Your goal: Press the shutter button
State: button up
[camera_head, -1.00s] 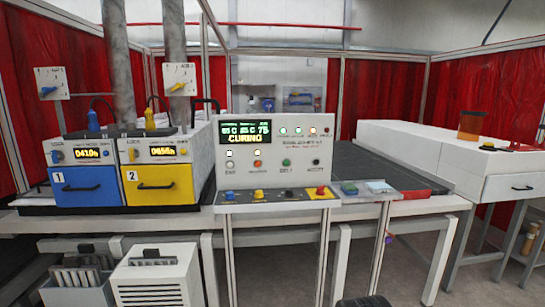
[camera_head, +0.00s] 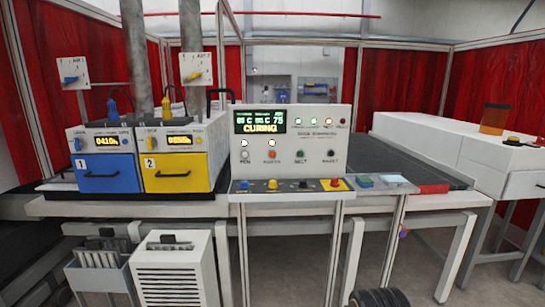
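The grey control panel (camera_head: 288,145) stands in the middle, with a lit screen (camera_head: 260,121) reading "CURING". Below the screen is a row of small buttons: a white one (camera_head: 244,143), an orange one (camera_head: 271,154), a green one (camera_head: 300,153) and a dark one (camera_head: 330,154). Their labels are too small to read surely, so I cannot tell which is the shutter button. A sloped ledge (camera_head: 290,195) below carries several coloured knobs, with a red one (camera_head: 335,182) on a yellow patch at the right.
A blue-front unit (camera_head: 108,173) and a yellow-front unit (camera_head: 174,173) stand left of the panel. A dark belt (camera_head: 405,168) runs behind it to the right, beside a long white cabinet (camera_head: 430,143).

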grip_shut()
dwell(1.4)
